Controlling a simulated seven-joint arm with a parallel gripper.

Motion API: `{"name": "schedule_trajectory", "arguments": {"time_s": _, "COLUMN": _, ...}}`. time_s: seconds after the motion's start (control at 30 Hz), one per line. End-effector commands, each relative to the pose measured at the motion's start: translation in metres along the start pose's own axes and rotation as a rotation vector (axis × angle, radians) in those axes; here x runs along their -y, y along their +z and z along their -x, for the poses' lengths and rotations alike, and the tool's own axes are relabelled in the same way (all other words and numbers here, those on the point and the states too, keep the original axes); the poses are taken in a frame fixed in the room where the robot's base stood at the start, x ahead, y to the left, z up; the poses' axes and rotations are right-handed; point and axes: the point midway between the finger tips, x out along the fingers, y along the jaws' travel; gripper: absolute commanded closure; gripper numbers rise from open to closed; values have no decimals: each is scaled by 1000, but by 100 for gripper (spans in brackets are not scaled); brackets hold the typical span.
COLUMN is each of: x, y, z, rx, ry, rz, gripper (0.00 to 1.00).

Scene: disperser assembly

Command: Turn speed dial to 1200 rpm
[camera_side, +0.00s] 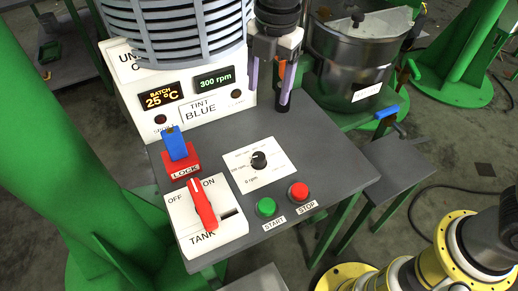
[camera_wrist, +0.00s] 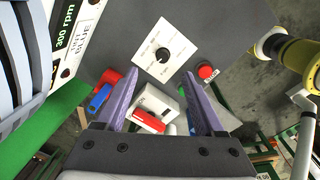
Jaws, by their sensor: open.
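The black speed dial (camera_side: 259,160) sits on a white square plate with rpm labels on the grey panel. The dial also shows in the wrist view (camera_wrist: 162,54). Its pointer is too small to read surely. The green display (camera_side: 214,82) reads 300 rpm. My gripper (camera_side: 269,88) is open and empty, with purple fingers, raised above the panel and behind the dial in the side view. In the wrist view the fingers of my gripper (camera_wrist: 160,90) are spread apart below the dial in the picture, not touching it.
A green START button (camera_side: 266,206) and red STOP button (camera_side: 299,191) stand near the dial. A red TANK switch (camera_side: 202,205) and red LOCK block (camera_side: 181,163) with a blue piece are to the left. A metal pot (camera_side: 352,55) stands behind right.

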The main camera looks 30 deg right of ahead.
Motion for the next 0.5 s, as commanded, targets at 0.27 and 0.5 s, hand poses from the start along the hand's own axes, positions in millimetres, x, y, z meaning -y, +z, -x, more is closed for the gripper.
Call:
{"name": "schedule_trajectory", "arguments": {"time_s": 0.27, "x": -1, "y": -32, "z": -41, "rx": -2, "ry": -69, "rz": 63, "gripper": 29}}
{"name": "schedule_trajectory", "arguments": {"time_s": 0.5, "x": 2, "y": -32, "z": -75, "rx": -2, "ry": -73, "rz": 60, "gripper": 29}}
